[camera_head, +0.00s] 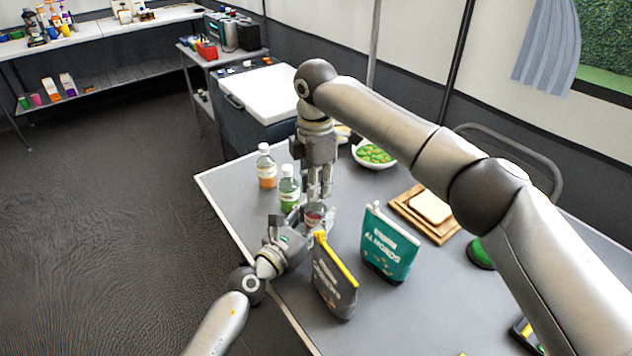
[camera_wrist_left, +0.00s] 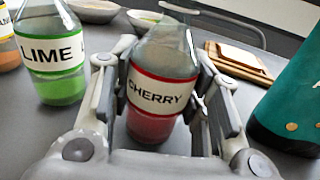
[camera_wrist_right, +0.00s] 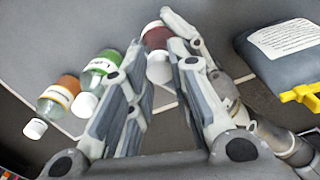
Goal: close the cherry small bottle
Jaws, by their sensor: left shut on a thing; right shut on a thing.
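The cherry bottle (camera_wrist_left: 160,92), clear with red contents and a white label, stands upright in the left wrist view. My left gripper (camera_wrist_left: 163,110) is shut around its body. The bottle also shows low between the arms in the head view (camera_head: 313,215). My right gripper (camera_head: 319,193) points down from above, directly over the bottle. In the right wrist view, a white cap (camera_wrist_right: 158,68) sits between the right gripper's fingers, at the bottle's top end. The right gripper is shut on this cap. I cannot tell whether the cap touches the bottle's mouth or is seated on it.
The lime bottle (camera_head: 289,190) and an orange bottle (camera_head: 266,168), both white-capped, stand close by on the left. A dark bag with a yellow clip (camera_head: 335,283) and a teal almonds bag (camera_head: 388,245) stand on the right. A bowl (camera_head: 373,156) and bread board (camera_head: 415,222) lie behind.

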